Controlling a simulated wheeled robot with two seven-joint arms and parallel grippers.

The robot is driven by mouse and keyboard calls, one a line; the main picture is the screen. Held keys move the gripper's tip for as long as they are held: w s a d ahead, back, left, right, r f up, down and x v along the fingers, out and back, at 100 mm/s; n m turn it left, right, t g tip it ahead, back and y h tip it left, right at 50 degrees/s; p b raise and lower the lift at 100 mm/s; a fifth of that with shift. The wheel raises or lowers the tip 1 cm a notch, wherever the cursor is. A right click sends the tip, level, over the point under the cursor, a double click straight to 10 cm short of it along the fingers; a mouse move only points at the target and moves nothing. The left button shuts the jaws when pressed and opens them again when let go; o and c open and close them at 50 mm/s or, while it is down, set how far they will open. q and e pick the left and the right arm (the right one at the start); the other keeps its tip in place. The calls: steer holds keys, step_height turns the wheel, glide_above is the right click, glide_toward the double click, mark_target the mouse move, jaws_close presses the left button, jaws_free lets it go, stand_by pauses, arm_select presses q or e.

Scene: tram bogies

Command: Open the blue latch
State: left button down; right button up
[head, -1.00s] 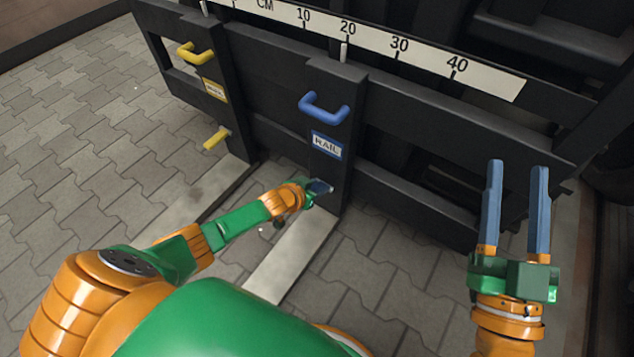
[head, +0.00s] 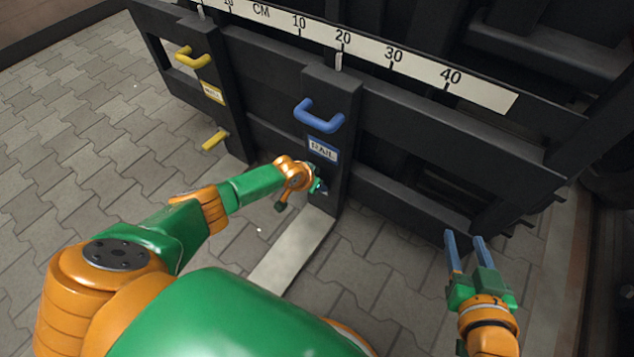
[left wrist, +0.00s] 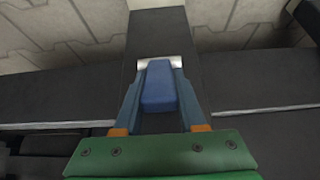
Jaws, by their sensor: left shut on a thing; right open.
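The blue latch (left wrist: 158,88) shows in the left wrist view as a blue block between the two fingers of my left gripper (left wrist: 159,66). The gripper is shut on it, with a finger along each side. In the head view my left gripper (head: 318,184) is at the lower part of the dark post, below the blue label (head: 323,150), and the latch is mostly hidden there. A blue U-shaped handle (head: 319,118) sits above the label on the same post. My right gripper (head: 462,237) is open and empty at the lower right, near the frame's lower edge.
A second post to the left carries a yellow handle (head: 193,57), a yellow label (head: 213,93) and a yellow latch (head: 214,141). A white centimetre scale (head: 370,50) runs along the top of the dark frame.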

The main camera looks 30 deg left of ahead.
stand_by(0.4)
arm_select(q)
steer(key=shift+c, duration=2.4)
jaws_free()
